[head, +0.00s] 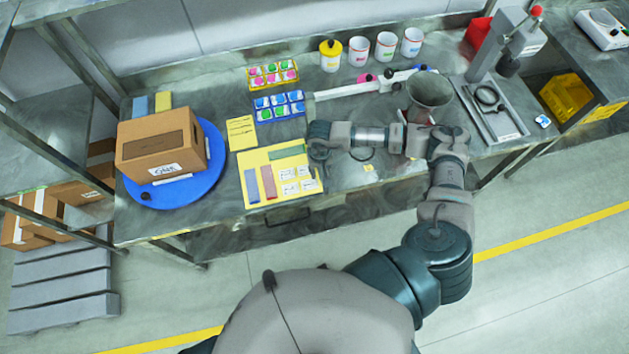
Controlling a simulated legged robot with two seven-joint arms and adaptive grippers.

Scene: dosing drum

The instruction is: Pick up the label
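Several small white labels (290,187) lie on the lower right part of a yellow mat (256,157). Blue and red strips (267,182) lie to their left, and a green strip (287,152) lies above them. My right gripper (318,153) is low over the mat's right edge, just above and right of the labels in the picture. Its fingers are small and seen from above, so I cannot tell whether they are open or touching anything. It hides part of the mat's upper right corner. My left gripper is not in view.
A cardboard box (161,145) stands on a blue turntable (200,178) at left. Trays of coloured pots (279,106), a yellow sheet (241,133) and white cups (359,51) are behind. A metal funnel (430,90) stands right of my gripper. The table's front edge is close.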

